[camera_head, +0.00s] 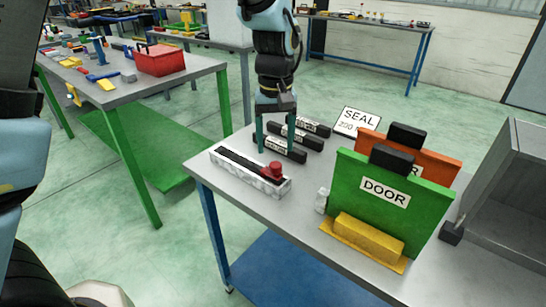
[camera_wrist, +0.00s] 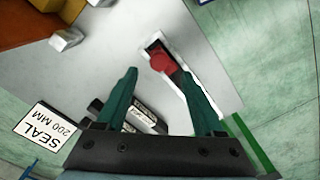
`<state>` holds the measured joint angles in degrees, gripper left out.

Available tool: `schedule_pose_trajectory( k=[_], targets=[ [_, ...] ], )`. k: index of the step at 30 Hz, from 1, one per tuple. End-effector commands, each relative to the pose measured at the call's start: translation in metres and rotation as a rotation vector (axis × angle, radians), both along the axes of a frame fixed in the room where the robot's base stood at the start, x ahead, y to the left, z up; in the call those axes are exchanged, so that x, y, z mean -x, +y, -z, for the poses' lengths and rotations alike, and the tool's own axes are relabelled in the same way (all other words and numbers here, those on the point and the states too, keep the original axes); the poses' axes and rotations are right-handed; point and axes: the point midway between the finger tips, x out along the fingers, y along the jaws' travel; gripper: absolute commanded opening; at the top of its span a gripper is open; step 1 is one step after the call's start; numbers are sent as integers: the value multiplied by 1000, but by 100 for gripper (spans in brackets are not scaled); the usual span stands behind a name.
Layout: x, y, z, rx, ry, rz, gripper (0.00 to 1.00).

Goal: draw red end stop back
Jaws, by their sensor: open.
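The red end stop (camera_head: 273,170) sits at the near right end of a pale, speckled block with a dark slot (camera_head: 238,166) on the grey table. In the wrist view, the red end stop (camera_wrist: 161,62) shows just beyond the fingertips, at one end of the dark slot. My gripper (camera_head: 275,142) points down behind the block, its green fingers spread apart. The wrist view also shows my gripper (camera_wrist: 158,75) open, with nothing held between the fingers. The fingers are apart from the red end stop; their exact height above the table is hard to tell.
Several black labelled bars (camera_head: 280,151) lie close behind and beside my gripper. A green DOOR panel (camera_head: 386,198), an orange panel (camera_head: 440,168) and a yellow block (camera_head: 368,238) stand right. A grey box (camera_head: 507,195) is at far right.

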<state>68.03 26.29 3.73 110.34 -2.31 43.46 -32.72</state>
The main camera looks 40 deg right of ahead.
Motion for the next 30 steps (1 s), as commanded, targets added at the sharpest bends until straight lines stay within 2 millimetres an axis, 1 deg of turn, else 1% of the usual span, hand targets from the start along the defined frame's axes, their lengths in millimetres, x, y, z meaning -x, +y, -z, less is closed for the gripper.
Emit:
schedule_pose_trajectory(
  k=[3,6,9,13,21,30],
  targets=[
    [0,1,21,-5,1,1,69],
    [0,1,35,-3,1,0,69],
    [0,1,45,-1,0,0,69],
    [0,1,53,-1,-1,0,69],
    [0,0,54,1,-1,0,69],
    [0,0,54,1,-1,0,36]
  ],
)
